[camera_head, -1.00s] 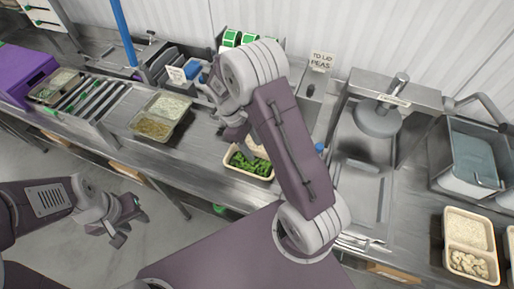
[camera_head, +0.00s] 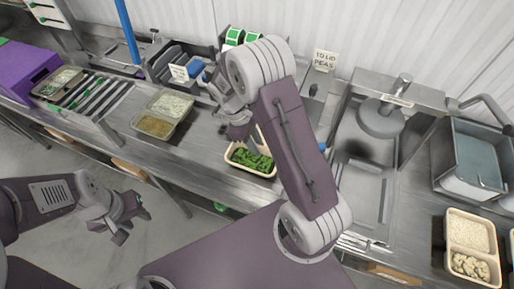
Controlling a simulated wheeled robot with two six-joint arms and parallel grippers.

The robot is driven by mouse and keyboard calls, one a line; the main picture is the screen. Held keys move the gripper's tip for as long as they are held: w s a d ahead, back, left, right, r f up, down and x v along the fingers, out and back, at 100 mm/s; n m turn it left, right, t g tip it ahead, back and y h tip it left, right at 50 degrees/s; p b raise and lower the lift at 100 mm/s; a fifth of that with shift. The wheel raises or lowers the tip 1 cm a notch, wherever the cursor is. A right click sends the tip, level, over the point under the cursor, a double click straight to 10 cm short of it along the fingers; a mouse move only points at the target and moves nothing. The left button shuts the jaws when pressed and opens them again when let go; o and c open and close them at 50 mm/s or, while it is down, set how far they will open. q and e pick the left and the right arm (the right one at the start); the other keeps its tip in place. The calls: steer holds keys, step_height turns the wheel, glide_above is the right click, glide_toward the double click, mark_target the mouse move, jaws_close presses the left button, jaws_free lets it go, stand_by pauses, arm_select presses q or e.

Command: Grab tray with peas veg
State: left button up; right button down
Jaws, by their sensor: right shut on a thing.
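A cream tray (camera_head: 236,165) with green vegetables in its near part stands on the steel counter near the middle of the camera_head view. Its far part is mostly hidden behind my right arm. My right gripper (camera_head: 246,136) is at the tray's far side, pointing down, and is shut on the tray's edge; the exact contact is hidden. My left gripper (camera_head: 132,225) is low at the left, over the floor in front of the counter, with its fingers apart and empty.
A tray with white and brown food (camera_head: 161,116) stands to the left on the counter (camera_head: 205,150). A roller rack (camera_head: 95,95) is further left. A press-like machine (camera_head: 380,118) and a tray of rice and pale vegetables (camera_head: 470,245) are at the right.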

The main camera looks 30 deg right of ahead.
mark_target(261, 148)
steer(key=r, duration=0.3)
steer(key=shift+s+d+b, duration=0.1)
steer(key=shift+s+b, duration=0.3)
steer(key=s+d+r+b, duration=0.1)
steer(key=s+d+r, duration=0.1)
steer(key=s+r, duration=0.4)
steer(key=s, duration=0.4)
steer(key=shift+s+d+r+b, duration=0.25)
steer(key=shift+s+d+b, duration=0.05)
steer(key=shift+d+b, duration=0.1)
